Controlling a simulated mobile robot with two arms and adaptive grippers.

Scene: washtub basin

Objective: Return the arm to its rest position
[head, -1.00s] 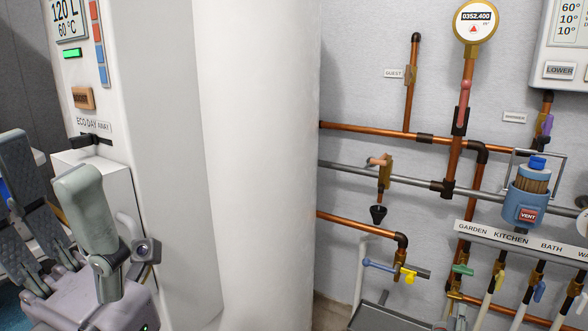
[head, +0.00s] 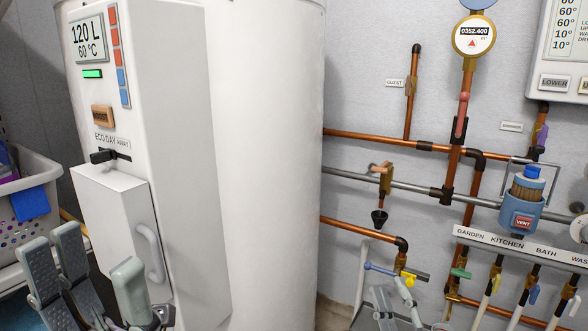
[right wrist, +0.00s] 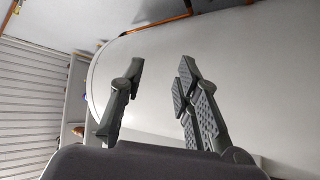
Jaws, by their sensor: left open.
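My left gripper (head: 92,258) is at the lower left of the head view, in front of the white heater unit (head: 185,150). Its fingers stand apart with nothing between them. My right gripper (head: 392,292) shows small at the bottom of the head view, below the blue and yellow valve handles. In the right wrist view its fingers (right wrist: 162,75) are apart and empty, with a large pale curved surface beyond them. Most of both arms is out of the head view.
A lidded box with a handle (head: 115,225) is on the heater's front, close to my left gripper. A white basket (head: 30,200) is at the left edge. Copper pipes (head: 365,135) and colored valves (head: 460,273) line the wall at right.

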